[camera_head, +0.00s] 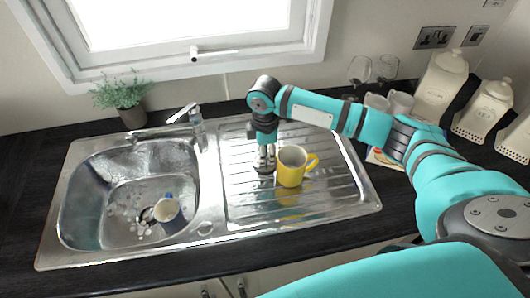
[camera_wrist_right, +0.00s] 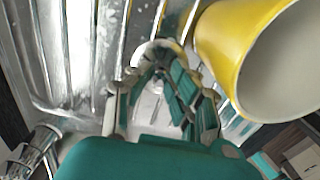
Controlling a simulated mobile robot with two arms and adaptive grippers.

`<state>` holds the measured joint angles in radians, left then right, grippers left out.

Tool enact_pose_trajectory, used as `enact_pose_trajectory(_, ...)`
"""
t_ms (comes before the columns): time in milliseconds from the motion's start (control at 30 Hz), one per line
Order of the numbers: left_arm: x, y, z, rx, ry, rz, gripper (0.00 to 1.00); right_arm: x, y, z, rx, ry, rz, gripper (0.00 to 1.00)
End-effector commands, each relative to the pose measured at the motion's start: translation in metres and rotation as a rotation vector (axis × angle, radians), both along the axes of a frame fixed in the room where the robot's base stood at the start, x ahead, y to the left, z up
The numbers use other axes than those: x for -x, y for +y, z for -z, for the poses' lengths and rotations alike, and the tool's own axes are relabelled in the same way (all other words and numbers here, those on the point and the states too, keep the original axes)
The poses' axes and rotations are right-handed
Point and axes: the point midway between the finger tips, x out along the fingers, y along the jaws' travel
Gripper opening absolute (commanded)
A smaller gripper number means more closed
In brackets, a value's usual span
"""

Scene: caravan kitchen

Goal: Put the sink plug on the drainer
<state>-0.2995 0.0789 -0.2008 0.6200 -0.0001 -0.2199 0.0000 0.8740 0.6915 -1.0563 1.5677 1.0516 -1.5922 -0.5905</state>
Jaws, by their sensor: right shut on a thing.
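My right gripper (camera_head: 265,160) points straight down over the left part of the ribbed metal drainer (camera_head: 238,205). It is shut on the sink plug (camera_head: 264,171), a small round piece that shows dark under the fingertips. In the right wrist view the plug's pale round rim (camera_wrist_right: 158,46) shows at the fingertips (camera_wrist_right: 155,75), partly hidden by the fingers. The plug is at or just above the drainer surface; I cannot tell whether it touches. My left gripper is not in view.
A yellow mug (camera_head: 291,172) stands on the drainer just right of my gripper. The sink bowl (camera_head: 90,200) holds a white and blue mug (camera_head: 168,211). The tap (camera_head: 182,113) is behind it. Wine glasses (camera_head: 387,66) and canisters (camera_head: 441,85) stand at the back right. The drainer's right side is clear.

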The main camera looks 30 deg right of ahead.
Motion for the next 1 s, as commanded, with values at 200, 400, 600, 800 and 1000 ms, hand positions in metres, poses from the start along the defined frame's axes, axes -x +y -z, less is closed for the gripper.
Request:
enact_pose_trajectory(200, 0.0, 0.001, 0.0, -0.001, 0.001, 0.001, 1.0, 0.0, 0.0, 0.003, 0.0, 0.0, 0.0, 0.32)
enact_pose_trajectory(400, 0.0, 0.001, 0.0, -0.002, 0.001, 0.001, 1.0, 0.0, 0.0, 0.003, 0.0, 0.0, 0.0, 0.42)
enact_pose_trajectory(600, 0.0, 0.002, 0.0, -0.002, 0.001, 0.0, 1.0, 0.0, 0.0, 0.0, 0.0, -0.001, 0.0, 0.42)
enact_pose_trajectory(800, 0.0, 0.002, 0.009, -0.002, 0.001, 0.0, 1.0, -0.001, 0.0, -0.027, -0.001, -0.005, -0.002, 0.42)
enact_pose_trajectory(1000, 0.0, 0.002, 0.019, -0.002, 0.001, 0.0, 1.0, -0.002, 0.0, -0.071, -0.002, -0.006, -0.001, 0.42)
